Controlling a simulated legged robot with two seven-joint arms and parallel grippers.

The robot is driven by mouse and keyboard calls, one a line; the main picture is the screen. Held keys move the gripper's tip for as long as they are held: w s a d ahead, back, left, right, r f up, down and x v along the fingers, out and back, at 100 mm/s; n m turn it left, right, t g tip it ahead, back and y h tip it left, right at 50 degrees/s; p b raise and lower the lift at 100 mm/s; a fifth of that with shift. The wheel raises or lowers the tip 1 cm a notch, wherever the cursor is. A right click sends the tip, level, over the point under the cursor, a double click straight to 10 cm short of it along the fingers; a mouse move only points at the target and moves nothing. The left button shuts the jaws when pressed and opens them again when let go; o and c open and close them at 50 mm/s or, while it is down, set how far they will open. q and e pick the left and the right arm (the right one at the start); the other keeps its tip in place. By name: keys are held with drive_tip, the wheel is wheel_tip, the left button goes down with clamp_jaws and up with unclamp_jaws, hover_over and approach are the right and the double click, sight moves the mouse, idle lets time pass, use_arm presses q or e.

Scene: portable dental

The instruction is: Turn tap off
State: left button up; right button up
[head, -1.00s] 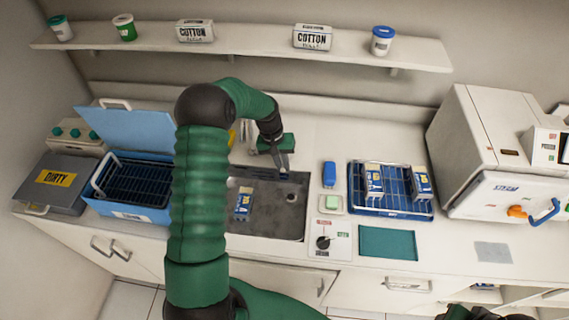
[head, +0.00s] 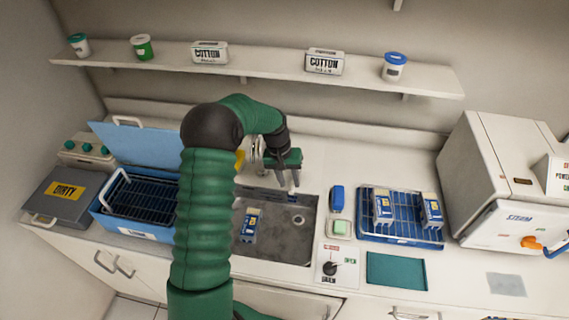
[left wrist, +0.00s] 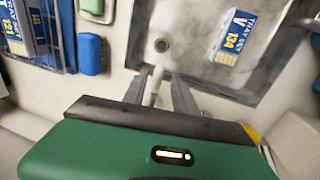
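My left gripper (head: 288,183) is at the back edge of the steel sink (head: 290,246), fingers pointing down and apart. In the left wrist view, a pale rod, apparently the tap spout (left wrist: 153,85), shows between the two open fingers (left wrist: 160,92). I cannot tell whether the fingers touch it. Part of the tap (head: 258,152) shows behind my gripper in the head view; its handle is hidden or too small to make out. No water stream is clear. My right gripper is out of view.
A blue-and-white tray set box (head: 250,226) lies in the sink. To the right are a control panel with a black knob (head: 330,268), a blue block (head: 337,199), a blue rack (head: 372,238) with boxes and a steriliser (head: 500,190). A blue bin (head: 135,227) stands left.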

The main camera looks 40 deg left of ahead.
use_arm(q)
wheel_tip(320, 180, up, 14)
drive_tip(key=s+a+b, duration=0.1)
drive_tip(key=a, duration=0.1)
drive_tip(key=shift+s+a+f, duration=0.15)
drive_tip(key=shift+a+f, duration=0.1)
